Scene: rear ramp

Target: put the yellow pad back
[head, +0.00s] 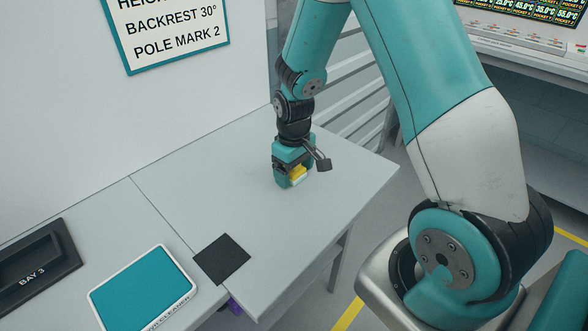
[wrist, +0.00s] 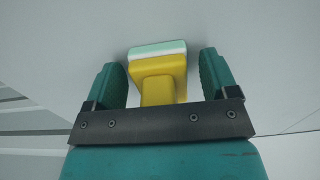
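The yellow pad (head: 298,173) is at the far part of the grey table, mostly hidden by my gripper in the head view. In the wrist view the pad (wrist: 158,70) shows a yellow body and narrower yellow grip, with a white and mint-green layer along its far edge. My gripper (head: 290,180) points down at the table. Its two teal fingers (wrist: 162,78) stand on either side of the pad, with a visible gap at the right finger and around the narrow grip. Whether the left finger touches the pad's edge is unclear.
A black square (head: 221,259) lies near the table's front edge. A teal panel with a white rim (head: 145,290), its label partly reading "CLEANER", and a dark "BAY 3" tray (head: 38,263) are at left. Something purple (head: 234,307) shows below the edge. The table's middle is clear.

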